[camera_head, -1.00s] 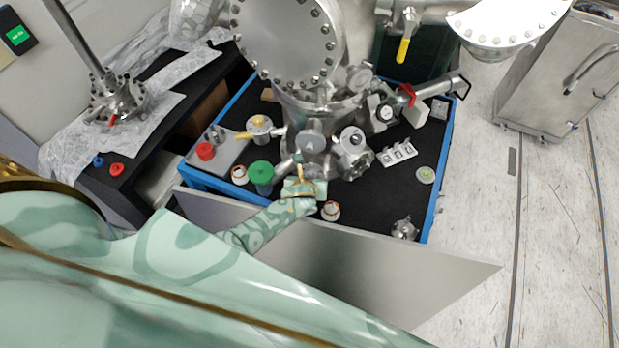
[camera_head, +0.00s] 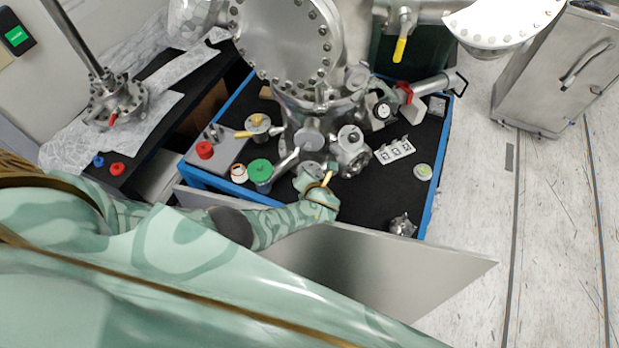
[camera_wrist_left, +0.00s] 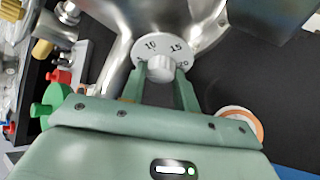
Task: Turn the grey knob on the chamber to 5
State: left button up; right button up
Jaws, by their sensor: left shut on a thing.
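The steel chamber (camera_head: 308,140) stands on the black-topped table in the head view. The grey knob (camera_wrist_left: 161,68) sits on its round white dial (camera_wrist_left: 177,45) in the left wrist view, with 10 and 15 readable above it. The lower dial is partly hidden, so I cannot tell the exact setting. My left gripper (camera_wrist_left: 160,78) is shut on the grey knob, one green finger on each side. In the head view my left gripper (camera_head: 325,180) reaches the chamber's lower front and hides the knob. My right gripper is not in view.
A white-and-orange round part (camera_wrist_left: 240,122) lies close by on the right in the wrist view. A grey panel (camera_head: 400,270) spans the table's near side.

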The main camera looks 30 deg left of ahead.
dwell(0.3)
pick_arm(q)
jog(key=o, duration=1)
jog(key=shift+c, duration=0.2)
jog(key=a+p+v, duration=0.1)
jog(key=p+v, duration=0.2)
jog(key=v, duration=0.3)
jog(key=a+r+p+v, duration=0.1)
jog(key=p+v, duration=0.3)
jog(key=v, duration=0.2)
jog(key=a+p+v, duration=0.1)
jog(key=p+v, duration=0.2)
jog(key=v, duration=0.4)
jog(key=shift+s+r, duration=0.25)
jog(key=shift+s, duration=0.1)
jog(key=shift+w, duration=0.1)
